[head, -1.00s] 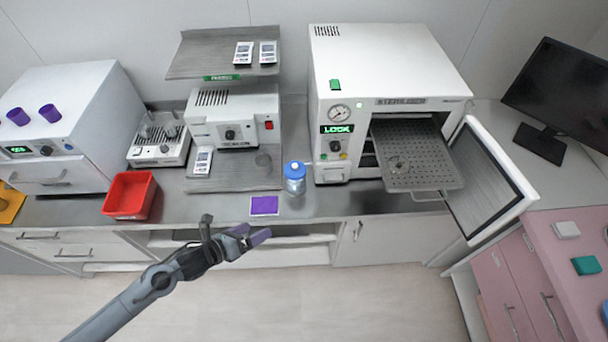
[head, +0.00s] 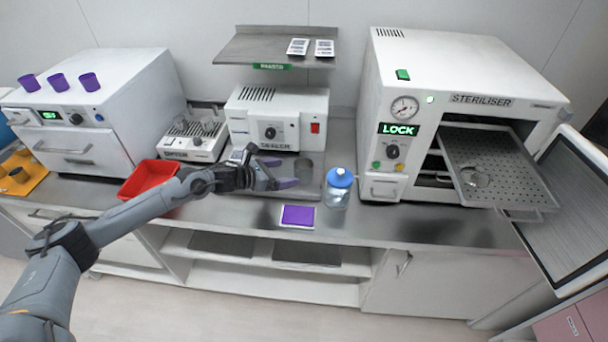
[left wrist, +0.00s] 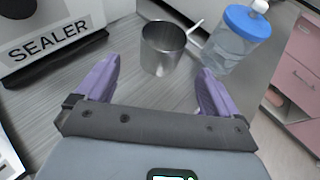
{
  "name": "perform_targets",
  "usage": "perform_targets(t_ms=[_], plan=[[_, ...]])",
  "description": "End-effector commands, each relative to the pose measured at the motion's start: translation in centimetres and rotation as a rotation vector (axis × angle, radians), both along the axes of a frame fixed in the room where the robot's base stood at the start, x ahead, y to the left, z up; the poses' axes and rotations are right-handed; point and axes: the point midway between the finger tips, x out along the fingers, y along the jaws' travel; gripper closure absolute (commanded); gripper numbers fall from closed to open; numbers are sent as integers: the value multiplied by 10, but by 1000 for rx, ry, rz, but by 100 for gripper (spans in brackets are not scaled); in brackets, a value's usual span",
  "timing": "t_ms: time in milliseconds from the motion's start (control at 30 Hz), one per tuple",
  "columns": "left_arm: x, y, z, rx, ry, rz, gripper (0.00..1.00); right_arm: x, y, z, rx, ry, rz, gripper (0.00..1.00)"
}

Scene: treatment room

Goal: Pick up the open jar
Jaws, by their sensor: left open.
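An open, lidless grey metallic jar (head: 304,167) stands on the sealer's grey plate, just right of my left gripper (head: 281,173). In the left wrist view the jar (left wrist: 163,50) is upright, beyond and between the purple fingertips. The left gripper (left wrist: 158,85) is open and empty, its fingers pointing towards the jar, with a gap in front of it. A clear jar with a blue lid (head: 338,187) stands to the right; it also shows in the left wrist view (left wrist: 235,42). My right gripper is not in view.
The sealer (head: 278,115) stands behind the gripper. A red bin (head: 147,180) is to the left, and a purple pad (head: 297,215) lies at the counter's front. The steriliser (head: 400,70) is open at right with its tray (head: 515,165) pulled out.

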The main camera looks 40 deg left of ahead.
Motion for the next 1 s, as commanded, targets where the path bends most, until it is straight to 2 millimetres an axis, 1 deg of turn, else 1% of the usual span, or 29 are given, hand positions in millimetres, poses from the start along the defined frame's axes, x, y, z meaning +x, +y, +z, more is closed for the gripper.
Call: perform_targets(t_ms=[33,100,200,467,700,800,1000], plan=[[7,-3,-2,-4,-2,-1,4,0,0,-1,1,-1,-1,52],[14,-5,-5,-4,-2,2,4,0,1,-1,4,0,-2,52],[22,-8,-9,-2,0,1,4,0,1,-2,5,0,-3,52],[34,-12,-13,-2,0,0,4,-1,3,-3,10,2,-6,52],[61,-22,-21,-5,0,0,4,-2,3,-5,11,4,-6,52],[69,-25,-25,-3,0,-1,4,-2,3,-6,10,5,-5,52],[75,-27,-28,0,1,-2,4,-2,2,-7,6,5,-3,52]])
